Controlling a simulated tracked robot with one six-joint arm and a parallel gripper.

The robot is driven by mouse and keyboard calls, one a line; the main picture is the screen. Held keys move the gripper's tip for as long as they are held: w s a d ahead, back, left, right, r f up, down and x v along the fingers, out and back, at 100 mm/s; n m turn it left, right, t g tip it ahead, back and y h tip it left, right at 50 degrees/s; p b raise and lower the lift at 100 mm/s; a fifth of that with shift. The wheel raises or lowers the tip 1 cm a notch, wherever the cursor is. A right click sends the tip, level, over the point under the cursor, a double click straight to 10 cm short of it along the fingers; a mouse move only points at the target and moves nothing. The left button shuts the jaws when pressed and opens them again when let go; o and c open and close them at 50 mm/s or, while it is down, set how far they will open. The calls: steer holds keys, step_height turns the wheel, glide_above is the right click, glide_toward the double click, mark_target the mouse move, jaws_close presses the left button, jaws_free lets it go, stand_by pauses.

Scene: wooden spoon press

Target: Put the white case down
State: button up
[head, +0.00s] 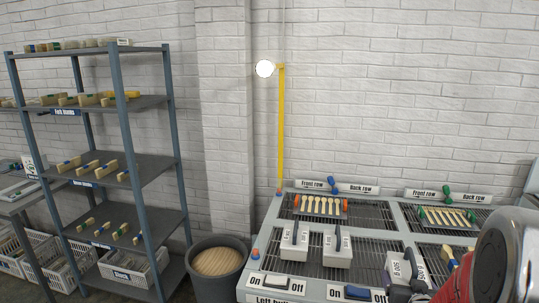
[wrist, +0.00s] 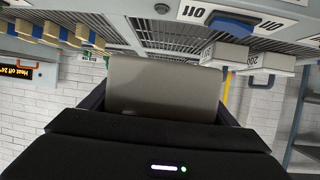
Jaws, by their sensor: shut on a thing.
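A white case (head: 397,265) with dark lettering, apparently "500 g", is in my gripper (head: 410,290) at the lower right of the head view, above the front part of the press. In the wrist view its plain grey-beige face (wrist: 163,86) fills the middle, between the dark fingers of my gripper (wrist: 163,100). The fingers are shut on it. Its underside is hidden, so I cannot tell whether it touches the press. Two other white cases with dark handles, a left one (head: 295,244) and a right one (head: 337,249), stand on the left grille.
The press (head: 255,292) has slatted grilles, On/Off switches in front and spoons in rows behind. Bare grille (head: 375,245) shows right of the standing cases. A yellow post (head: 281,130) rises behind. A shelf rack (head: 145,165) and dark bin (head: 217,262) stand left.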

steer(key=w+a+r+n+y, duration=0.1)
steer(key=w+a+n+y, duration=0.1)
steer(key=a, duration=1.1)
steer(key=w+a+r+n+y, duration=0.1)
steer(key=w+a, duration=0.4)
steer(key=a, duration=0.9)
steer(key=shift+w+a+n+t+y, duration=0.25)
steer(key=shift+n+t+y, duration=0.2)
steer(key=shift+y, duration=0.35)
steer(key=s+f, duration=0.5)
steer(key=f, duration=0.1)
steer(key=shift+f, duration=0.15)
steer(key=shift+d, duration=0.2)
